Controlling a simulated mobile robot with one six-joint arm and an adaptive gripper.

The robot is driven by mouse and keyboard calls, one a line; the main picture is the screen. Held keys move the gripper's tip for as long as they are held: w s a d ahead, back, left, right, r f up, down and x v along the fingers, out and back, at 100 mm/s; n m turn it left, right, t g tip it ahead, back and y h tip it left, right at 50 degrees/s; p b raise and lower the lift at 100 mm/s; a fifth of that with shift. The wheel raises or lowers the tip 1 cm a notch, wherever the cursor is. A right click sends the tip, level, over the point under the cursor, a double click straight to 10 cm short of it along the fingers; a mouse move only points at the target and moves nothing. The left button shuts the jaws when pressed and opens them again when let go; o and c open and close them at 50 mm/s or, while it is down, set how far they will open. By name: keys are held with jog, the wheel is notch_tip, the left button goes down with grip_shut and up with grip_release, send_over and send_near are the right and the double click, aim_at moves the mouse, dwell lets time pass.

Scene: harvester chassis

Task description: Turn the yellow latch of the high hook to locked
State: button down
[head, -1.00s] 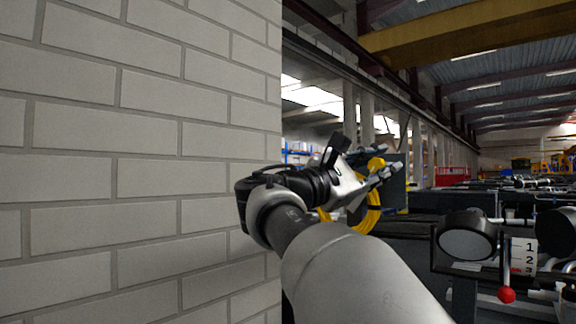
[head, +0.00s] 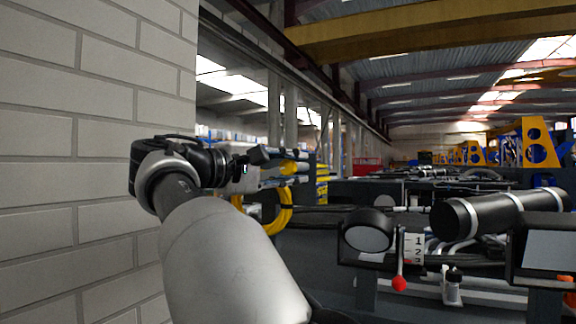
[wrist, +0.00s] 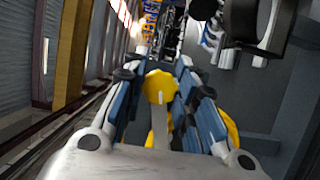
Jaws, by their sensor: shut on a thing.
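My gripper (wrist: 155,82) is closed on a rounded yellow piece, the yellow latch (wrist: 158,88), which sits between the blue-and-grey fingers in the wrist view. A short pale strip shows on or just in front of it. In the head view the yellow latch (head: 288,168) shows at my fingertips, beside the dark post. A yellow loop (head: 283,214) hangs just below the fingers. Parts of it also show behind the fingers in the wrist view (wrist: 231,130). The hook itself is hidden by my gripper, and I cannot read the latch's position.
A white brick wall (head: 70,160) stands close on the left, beside my arm. To the right are a round dark lamp (head: 368,231), a numbered plate (head: 414,246), a red knob (head: 399,284) and a black cylinder (head: 495,213) on the chassis.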

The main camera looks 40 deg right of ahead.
dwell(0.5)
jog(key=c, duration=1.3)
grip_release()
jog(key=shift+a, duration=0.1)
jog(key=a, duration=1.2)
jog(key=shift+d, duration=0.1)
